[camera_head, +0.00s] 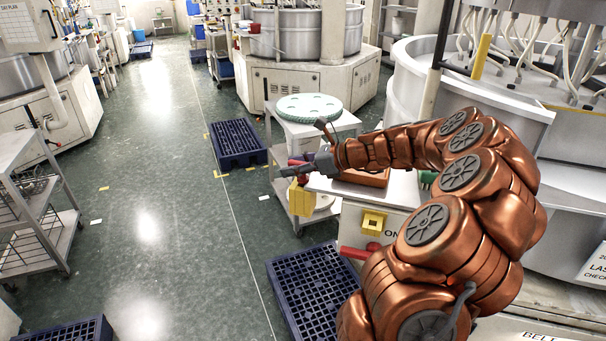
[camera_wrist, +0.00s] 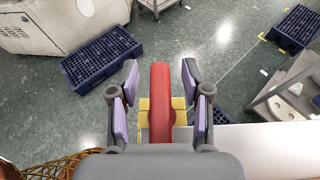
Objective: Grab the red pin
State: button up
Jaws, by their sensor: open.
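The red pin (camera_wrist: 160,95) is a long rounded bar in the wrist view. It lies between the two spread fingers of my gripper (camera_wrist: 160,76), with a visible gap on each side. A yellow block (camera_wrist: 149,122) shows behind and beside its lower part. The pin's near end is hidden by my gripper's body. In the head view my gripper (camera_head: 296,174) is beside the white cabinet's far left edge, above a yellow piece (camera_head: 300,197). Red shows around it there, but I cannot tell pin from finger parts.
A second red bar (camera_head: 358,253) juts left from the cabinet front below a yellow square socket (camera_head: 374,222). Dark blue pallets (camera_head: 238,143) lie on the floor. A trolley with a green disc (camera_head: 308,107) stands behind.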

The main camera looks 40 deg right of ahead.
grip_shut()
dwell(0.3)
jog(key=shift+r, duration=0.2)
